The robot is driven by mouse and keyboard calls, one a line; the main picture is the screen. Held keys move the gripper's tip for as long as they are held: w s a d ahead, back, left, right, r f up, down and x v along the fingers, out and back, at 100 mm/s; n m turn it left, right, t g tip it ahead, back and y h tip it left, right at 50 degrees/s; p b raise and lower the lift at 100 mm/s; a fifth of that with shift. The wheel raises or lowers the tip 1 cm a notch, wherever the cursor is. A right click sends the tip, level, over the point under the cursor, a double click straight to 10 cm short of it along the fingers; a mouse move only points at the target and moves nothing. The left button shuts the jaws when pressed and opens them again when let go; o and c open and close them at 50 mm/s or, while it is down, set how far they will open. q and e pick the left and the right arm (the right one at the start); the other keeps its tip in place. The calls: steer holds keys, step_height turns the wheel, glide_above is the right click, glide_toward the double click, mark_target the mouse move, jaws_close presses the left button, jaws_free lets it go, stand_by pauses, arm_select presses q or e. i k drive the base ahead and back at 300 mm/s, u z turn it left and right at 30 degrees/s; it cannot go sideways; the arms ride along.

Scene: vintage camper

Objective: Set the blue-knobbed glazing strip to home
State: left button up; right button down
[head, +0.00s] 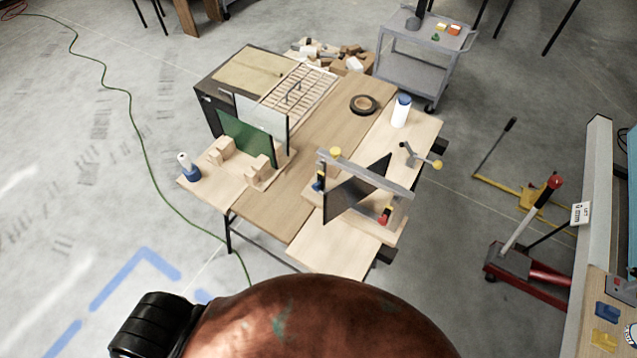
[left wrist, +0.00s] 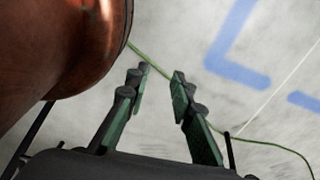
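A wooden fixture (head: 395,230) stands on the right side of the workbench, with a dark panel (head: 345,202) set slanting in it. The strip that belongs to this knob is too small to make out clearly. A pale bar (head: 375,173) with a yellow knob (head: 335,152) runs across the top, and a red knob (head: 384,217) sits lower right. My left gripper (left wrist: 160,72) is open and empty above the floor, away from the bench. My right gripper is not in view.
The workbench (head: 300,190) also holds a green panel (head: 248,138) in wooden blocks, a tape roll (head: 363,105), a white bottle (head: 401,112) and a blue-and-white bottle (head: 188,168). A grey cart (head: 420,70) stands behind. A green cable (head: 130,110) lies on the floor at left.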

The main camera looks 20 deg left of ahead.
mark_target(317, 186)
steer(key=k, duration=1.35)
steer(key=u, duration=0.2)
steer(key=i, duration=0.95)
steer(key=z, duration=0.35)
